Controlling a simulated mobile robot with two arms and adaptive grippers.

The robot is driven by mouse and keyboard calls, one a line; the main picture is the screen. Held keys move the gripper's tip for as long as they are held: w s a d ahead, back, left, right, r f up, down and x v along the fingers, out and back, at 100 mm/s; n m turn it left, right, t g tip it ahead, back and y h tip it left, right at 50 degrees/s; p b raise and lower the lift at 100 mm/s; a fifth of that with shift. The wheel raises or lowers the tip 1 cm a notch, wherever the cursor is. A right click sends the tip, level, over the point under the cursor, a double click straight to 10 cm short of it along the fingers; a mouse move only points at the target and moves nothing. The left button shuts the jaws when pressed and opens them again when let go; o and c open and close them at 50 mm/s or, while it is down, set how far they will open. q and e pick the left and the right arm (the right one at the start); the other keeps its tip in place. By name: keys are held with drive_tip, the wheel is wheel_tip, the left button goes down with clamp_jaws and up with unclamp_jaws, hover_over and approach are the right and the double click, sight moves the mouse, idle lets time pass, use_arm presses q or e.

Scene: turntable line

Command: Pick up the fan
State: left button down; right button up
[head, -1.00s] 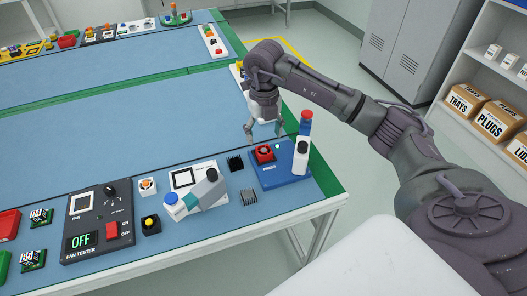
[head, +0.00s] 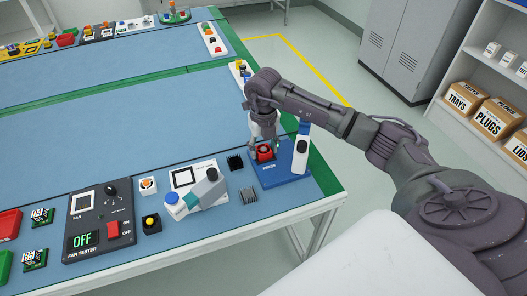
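A small red square part with a dark round centre (head: 265,153), which looks like the fan, sits on the blue base of a fixture (head: 296,178) near the table's right edge. My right gripper (head: 264,146) points down right over it, with fingers apart on its left and right sides. I cannot tell whether the fingers touch it. The gripper partly hides its top and far side. A white block with an orange round face (head: 148,185) stands farther left. My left gripper is not in view.
The fixture's white and blue post (head: 301,150) stands close to the right of my gripper. A black finned block (head: 235,163), a grey finned block (head: 248,196), a white-grey device (head: 196,195) and a fan tester (head: 98,225) reading OFF are nearby. The blue table middle is clear.

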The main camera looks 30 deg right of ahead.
drive_tip(key=c, duration=0.7)
drive_tip(key=shift+o, duration=0.2)
drive_tip(key=shift+r, duration=0.15)
